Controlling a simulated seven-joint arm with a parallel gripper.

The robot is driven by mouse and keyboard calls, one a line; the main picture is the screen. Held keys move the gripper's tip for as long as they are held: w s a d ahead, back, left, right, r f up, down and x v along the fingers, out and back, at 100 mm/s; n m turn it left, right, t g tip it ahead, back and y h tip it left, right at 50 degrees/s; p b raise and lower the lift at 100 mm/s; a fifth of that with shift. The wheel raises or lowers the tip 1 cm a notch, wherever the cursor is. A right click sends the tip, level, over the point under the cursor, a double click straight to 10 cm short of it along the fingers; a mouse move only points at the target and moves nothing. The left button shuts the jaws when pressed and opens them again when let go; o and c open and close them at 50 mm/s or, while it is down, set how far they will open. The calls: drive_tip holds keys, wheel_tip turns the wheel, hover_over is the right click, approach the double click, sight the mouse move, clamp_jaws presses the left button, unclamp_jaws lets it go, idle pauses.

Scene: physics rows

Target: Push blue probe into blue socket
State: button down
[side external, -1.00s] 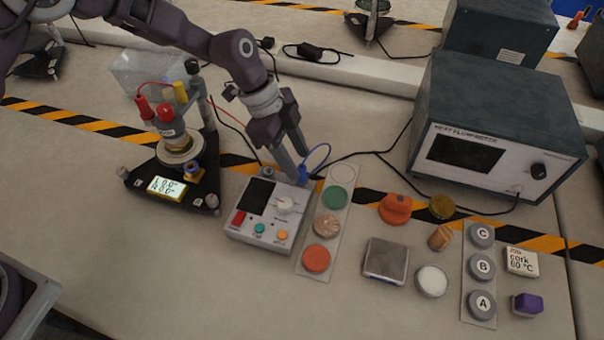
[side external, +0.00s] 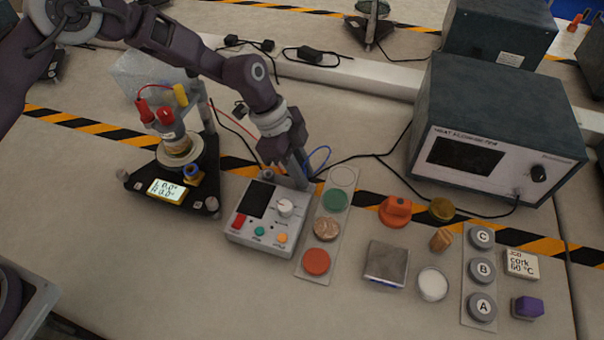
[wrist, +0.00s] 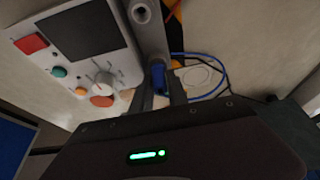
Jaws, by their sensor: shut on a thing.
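My gripper (side external: 297,172) points down at the back right corner of the white control box (side external: 262,236). It is shut on the blue probe (wrist: 158,78), whose blue body shows between the fingers in the wrist view. In the side view the fingers mostly hide the probe. Its blue cable (side external: 320,158) loops out behind and to the right. A blue fitting with a yellow ring (side external: 192,173) sits on the black triangular stand (side external: 140,186), left of the box; I cannot tell whether it is the blue socket. The probe's tip is hidden.
A grey strip with coloured discs (side external: 313,240) lies just right of the box. A grey holder with a round hole (wrist: 141,12) stands close to my fingers in the wrist view. The large heat flow meter (side external: 500,130) stands at the back right.

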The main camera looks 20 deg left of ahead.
wheel_tip(320, 180, up, 9)
drive_tip(key=shift+s+a+m+g+y, duration=0.2)
drive_tip(key=shift+s+a+m+g, duration=0.35)
drive_tip(key=shift+s+a+m, duration=1.9)
drive_tip(key=shift+s+a+m+g+y, duration=0.2)
drive_tip(key=shift+a+m+g, duration=0.35)
drive_tip(key=shift+a, duration=4)
drive_tip(key=shift+s+a+m+g+y, duration=0.35)
drive_tip(key=shift+s+a+m, duration=1.05)
drive_tip(key=shift+a, duration=2.1)
drive_tip(key=shift+w+f, duration=0.15)
drive_tip(key=shift+f, duration=1.4)
drive_tip(key=c, duration=1)
unclamp_jaws()
